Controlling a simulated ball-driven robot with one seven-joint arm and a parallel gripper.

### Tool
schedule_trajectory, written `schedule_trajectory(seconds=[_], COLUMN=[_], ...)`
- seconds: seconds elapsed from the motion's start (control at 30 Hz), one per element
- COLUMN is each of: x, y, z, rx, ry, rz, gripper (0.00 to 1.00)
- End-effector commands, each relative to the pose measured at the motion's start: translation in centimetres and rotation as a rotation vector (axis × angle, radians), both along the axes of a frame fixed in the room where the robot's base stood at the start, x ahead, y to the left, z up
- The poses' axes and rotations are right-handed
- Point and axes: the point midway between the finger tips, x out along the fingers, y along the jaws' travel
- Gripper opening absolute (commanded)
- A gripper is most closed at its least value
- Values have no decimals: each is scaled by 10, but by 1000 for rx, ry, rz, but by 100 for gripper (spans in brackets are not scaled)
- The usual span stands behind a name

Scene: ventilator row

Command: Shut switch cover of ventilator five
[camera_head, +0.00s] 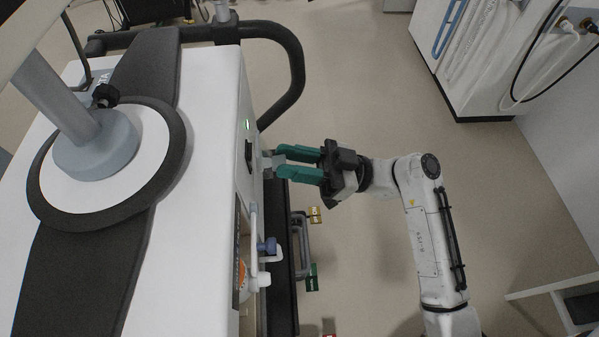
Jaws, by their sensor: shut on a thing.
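The ventilator (215,210) is the large white machine with a black band over its top, at the left. My gripper (279,161), with teal fingers, reaches its right side from the right. The fingertips are at a small grey part (268,160) that sticks out from the side panel. It looks like the switch cover, and the fingers are shut on it. The fingers and the steep view hide most of it, so its angle cannot be told. No ventilator number is readable.
A black handle bar (289,62) curves out behind my gripper. Another white machine (475,50) stands at upper right. The floor between is clear.

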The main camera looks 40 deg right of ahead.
Motion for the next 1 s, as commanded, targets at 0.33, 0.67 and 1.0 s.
schedule_trajectory(seconds=[0.33,0.67,1.0], x=[6,9,10], y=[9,14,15], z=[-18,-17,-15], rx=[139,205,215], ry=[-98,-142,-149], rz=[0,1,1], gripper=[0,0,0])
